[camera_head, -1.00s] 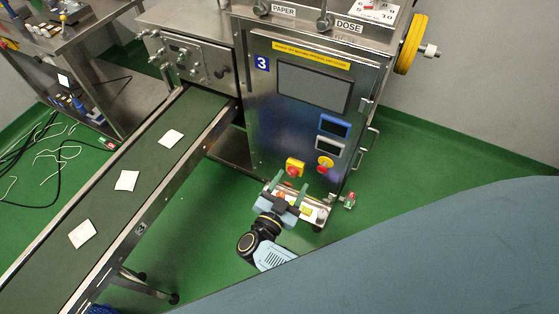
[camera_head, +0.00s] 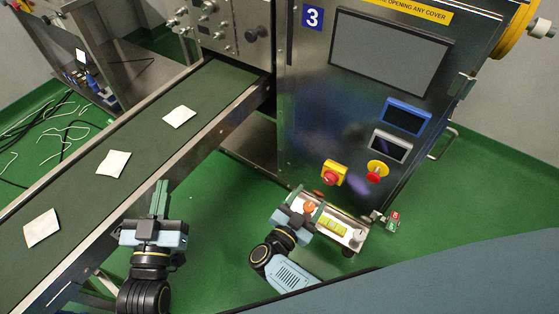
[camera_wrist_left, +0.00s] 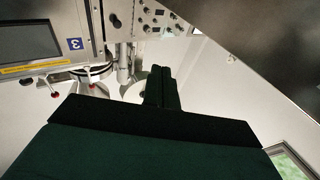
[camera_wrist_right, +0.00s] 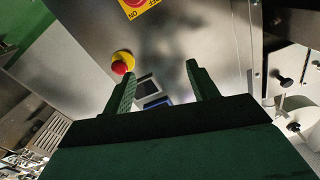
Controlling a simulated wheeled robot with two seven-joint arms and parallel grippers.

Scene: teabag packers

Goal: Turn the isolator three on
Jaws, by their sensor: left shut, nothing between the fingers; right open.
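A red emergency button on yellow (camera_head: 377,171) sits right of the isolator, below two small displays (camera_head: 406,117). The conveyor (camera_head: 150,143) carries white teabags on the left.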

